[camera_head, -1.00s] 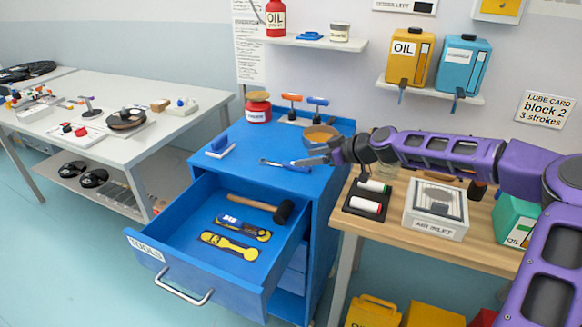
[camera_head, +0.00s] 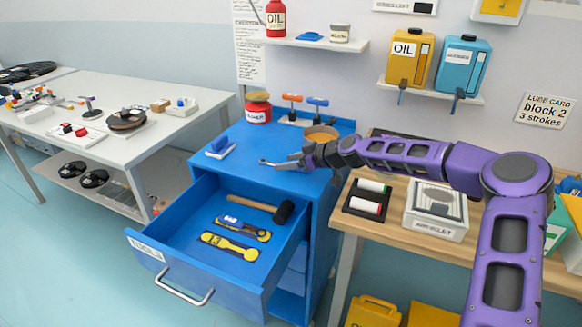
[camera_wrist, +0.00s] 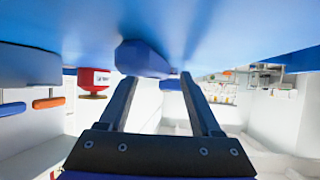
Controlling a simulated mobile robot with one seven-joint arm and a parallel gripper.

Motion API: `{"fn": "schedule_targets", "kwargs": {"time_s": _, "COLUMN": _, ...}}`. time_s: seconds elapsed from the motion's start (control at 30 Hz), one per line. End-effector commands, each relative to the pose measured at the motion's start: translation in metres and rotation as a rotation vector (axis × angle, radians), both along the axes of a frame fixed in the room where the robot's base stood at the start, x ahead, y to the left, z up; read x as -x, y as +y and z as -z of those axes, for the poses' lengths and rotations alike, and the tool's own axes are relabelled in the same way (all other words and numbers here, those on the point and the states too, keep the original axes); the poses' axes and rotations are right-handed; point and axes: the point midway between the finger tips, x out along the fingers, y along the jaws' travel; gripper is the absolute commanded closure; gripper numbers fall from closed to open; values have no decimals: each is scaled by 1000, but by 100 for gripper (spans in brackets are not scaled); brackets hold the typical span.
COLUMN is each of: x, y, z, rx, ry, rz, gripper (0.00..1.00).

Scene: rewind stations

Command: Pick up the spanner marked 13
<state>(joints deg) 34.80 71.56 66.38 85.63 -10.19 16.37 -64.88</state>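My gripper (camera_head: 290,164) is low over the cabinet top. In the wrist view, which is upside down, its two fingers (camera_wrist: 156,88) stand apart, and a blue handle-like part (camera_wrist: 145,58) shows beyond and between the tips. I cannot tell whether they touch it. In the open drawer lie a blue-and-yellow tool (camera_head: 243,228) and a yellow spanner shape (camera_head: 230,246).
The open drawer (camera_head: 160,250) juts out at the front. A blue block with a white base (camera_head: 220,147), a red tin (camera_head: 258,110) and a bowl (camera_head: 321,134) stand on the cabinet top. A hammer (camera_head: 262,207) lies in the drawer. A wooden bench (camera_head: 385,228) is at right.

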Motion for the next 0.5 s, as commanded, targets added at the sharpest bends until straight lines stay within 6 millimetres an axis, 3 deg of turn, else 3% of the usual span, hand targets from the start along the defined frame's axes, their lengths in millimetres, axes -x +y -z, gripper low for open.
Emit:
{"fn": "schedule_targets", "kwargs": {"time_s": 0.03, "x": 0, "y": 0, "z": 0, "rx": 0, "ry": 0, "rz": 0, "gripper": 46}}
{"fn": "schedule_targets", "kwargs": {"time_s": 0.33, "x": 0, "y": 0, "z": 0, "rx": 0, "ry": 0, "rz": 0, "gripper": 100}}
{"fn": "schedule_targets", "kwargs": {"time_s": 0.5, "x": 0, "y": 0, "z": 0, "rx": 1, "ry": 1, "rz": 0, "gripper": 100}}
